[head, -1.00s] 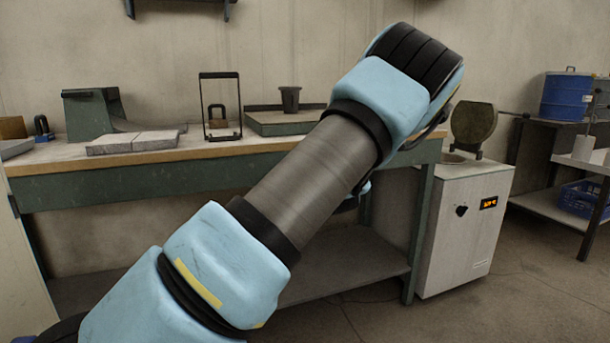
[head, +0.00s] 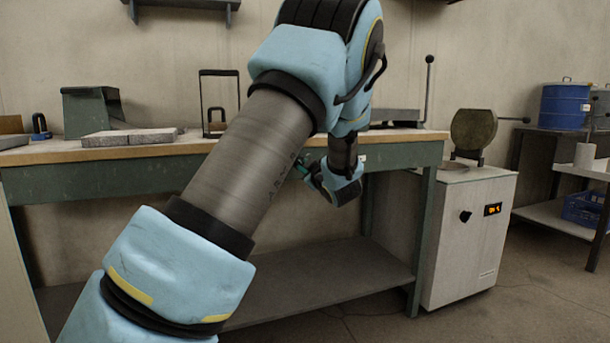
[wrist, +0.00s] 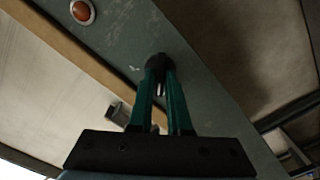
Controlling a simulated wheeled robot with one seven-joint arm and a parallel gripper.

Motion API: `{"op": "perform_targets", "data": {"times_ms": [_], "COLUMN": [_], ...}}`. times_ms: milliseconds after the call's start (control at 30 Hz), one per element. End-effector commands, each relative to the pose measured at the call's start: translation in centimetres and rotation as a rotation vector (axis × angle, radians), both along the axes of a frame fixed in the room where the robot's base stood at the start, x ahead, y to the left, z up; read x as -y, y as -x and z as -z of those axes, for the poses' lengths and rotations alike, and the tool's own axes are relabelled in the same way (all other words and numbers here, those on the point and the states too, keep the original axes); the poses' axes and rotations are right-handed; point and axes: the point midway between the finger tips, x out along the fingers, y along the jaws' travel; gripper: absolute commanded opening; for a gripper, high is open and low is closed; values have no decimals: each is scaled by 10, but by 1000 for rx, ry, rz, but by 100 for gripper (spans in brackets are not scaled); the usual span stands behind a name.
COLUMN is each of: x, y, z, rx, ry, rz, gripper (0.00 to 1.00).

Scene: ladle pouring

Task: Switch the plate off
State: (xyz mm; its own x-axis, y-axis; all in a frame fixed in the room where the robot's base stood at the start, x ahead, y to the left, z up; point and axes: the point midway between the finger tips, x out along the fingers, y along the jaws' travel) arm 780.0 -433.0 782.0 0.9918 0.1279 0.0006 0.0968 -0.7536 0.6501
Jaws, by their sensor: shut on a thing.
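My gripper (wrist: 160,78) has its teal fingers closed on a small dark knob (wrist: 157,60) on the green front panel (wrist: 215,112) of the workbench. In the head view my gripper (head: 304,169) is at the bench's front apron, partly covered by my arm. A round orange-red lamp (wrist: 82,11) with a pale rim sits on the same panel, beyond the knob; I cannot tell whether it is lit. The knob's pointer and markings are hidden by the fingers. A flat grey slab (head: 396,115) shows on the benchtop behind my arm; I cannot tell whether it is the plate.
The workbench (head: 120,154) carries light slabs (head: 128,137), a green block (head: 92,110) and a black upright frame (head: 219,90). A white furnace cabinet (head: 468,235) with a lit display stands right of the bench. Blue drum (head: 565,107) at far right.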

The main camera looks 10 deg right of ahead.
Motion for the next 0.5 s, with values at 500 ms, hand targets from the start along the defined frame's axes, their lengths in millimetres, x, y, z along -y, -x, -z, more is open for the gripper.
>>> {"op": "perform_targets", "data": {"times_ms": [500], "x": [0], "y": [0], "z": [0], "rx": [11], "ry": [95], "rz": [0], "gripper": [0]}}
